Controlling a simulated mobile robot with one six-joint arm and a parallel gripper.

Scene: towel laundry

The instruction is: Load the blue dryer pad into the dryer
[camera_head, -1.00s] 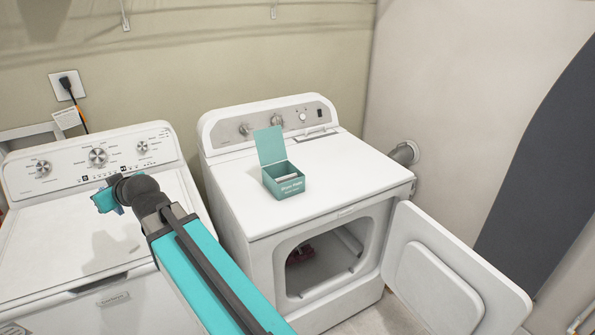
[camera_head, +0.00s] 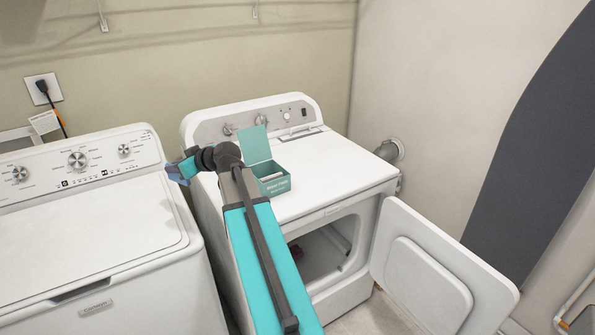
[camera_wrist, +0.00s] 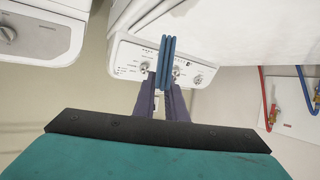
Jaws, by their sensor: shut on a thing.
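My gripper (camera_head: 175,172) is shut on the blue dryer pad, near the left edge of the dryer top. In the wrist view the blue dryer pad (camera_wrist: 166,60) shows edge-on as narrow ridged strips, held upright between the dark fingers of my gripper (camera_wrist: 164,98). In the head view the pad is small and hard to make out. The white dryer (camera_head: 345,185) stands at the centre with its front opening (camera_head: 325,250) partly hidden by my arm. Its door (camera_head: 430,270) hangs open to the right. Something dark red (camera_head: 297,252) lies inside.
A teal box (camera_head: 274,184) with a raised lid stands on the dryer top, close behind my arm. A white washer (camera_head: 80,215) stands to the left with its lid shut. A vent pipe (camera_head: 390,150) and a dark board (camera_head: 530,140) are at the right.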

